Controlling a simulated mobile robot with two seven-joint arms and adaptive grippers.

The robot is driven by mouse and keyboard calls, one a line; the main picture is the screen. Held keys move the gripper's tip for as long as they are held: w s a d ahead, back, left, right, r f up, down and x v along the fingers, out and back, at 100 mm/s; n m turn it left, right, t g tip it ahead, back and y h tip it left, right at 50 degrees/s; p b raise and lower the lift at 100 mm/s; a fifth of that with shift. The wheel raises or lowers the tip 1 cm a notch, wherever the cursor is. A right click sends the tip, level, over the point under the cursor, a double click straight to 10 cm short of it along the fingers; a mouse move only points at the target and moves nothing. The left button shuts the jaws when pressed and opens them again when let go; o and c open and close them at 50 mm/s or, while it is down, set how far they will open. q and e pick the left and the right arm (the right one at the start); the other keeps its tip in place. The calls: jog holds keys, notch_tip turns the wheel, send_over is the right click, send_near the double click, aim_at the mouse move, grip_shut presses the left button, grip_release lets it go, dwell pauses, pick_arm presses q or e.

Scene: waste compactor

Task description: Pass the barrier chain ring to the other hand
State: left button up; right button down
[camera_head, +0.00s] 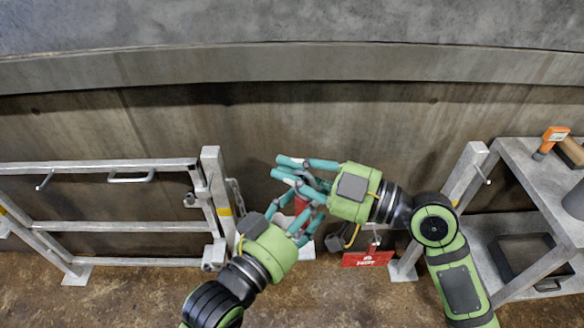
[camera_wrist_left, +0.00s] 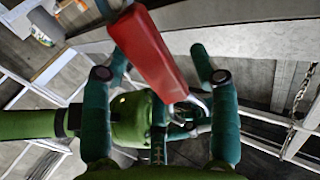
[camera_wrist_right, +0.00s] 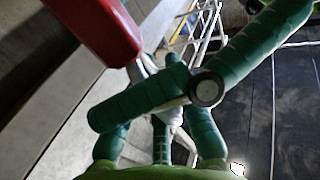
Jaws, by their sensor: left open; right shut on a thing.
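The barrier chain ring shows as a red block (camera_wrist_left: 150,52) with a small metal loop (camera_wrist_left: 201,101) at its end in the left wrist view. The red part also shows in the right wrist view (camera_wrist_right: 98,28) and, small, between the grippers in the head view (camera_head: 301,205). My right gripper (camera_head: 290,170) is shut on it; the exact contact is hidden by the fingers. My left gripper (camera_head: 296,212) is open close below, its fingers on either side of the red part in its wrist view. I cannot tell whether they touch it.
A metal gate (camera_head: 120,226) stands at left, its post (camera_head: 217,185) bearing a hanging chain (camera_head: 237,197). Another post (camera_head: 462,178) stands at right with a red sign (camera_head: 367,259) low beside it. A metal shelf (camera_head: 525,170) holds an orange-headed tool (camera_head: 553,136) and a black tray (camera_head: 520,257).

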pick_arm(q)
jog(key=shift+a+r, duration=0.2)
jog(key=shift+r, duration=0.05)
jog(key=s+a+f+n+t+y, duration=0.1)
jog(key=a+f+n+y, duration=0.2)
jog(key=a, duration=0.5)
jog(key=a+n+t+y, duration=0.2)
jog(key=a+y, duration=0.3)
jog(key=a, duration=0.2)
jog(key=s+a+f+n+t+y, duration=0.1)
jog(key=a+f+n+y, duration=0.2)
jog(key=a, duration=0.5)
jog(key=d+f+m+g+b, duration=0.3)
jog(key=f+g+b, duration=0.5)
jog(key=f+b, duration=2.4)
jog(key=s+a+f+g+p, duration=0.1)
jog(key=s+f+p, duration=0.3)
jog(key=f, duration=0.6)
jog(key=s+a+f+g+p, duration=0.2)
jog(key=s+f+g+p, duration=0.1)
jog(key=f, duration=0.8)
jog(key=s+a+f+g+p, duration=0.1)
jog(key=s+f+p, duration=0.4)
jog(key=f, duration=0.6)
jog(key=shift+s+a+n+g+p, duration=0.15)
jog(key=shift+s+n+g+p, duration=0.15)
jog(key=shift+s+g, duration=0.65)
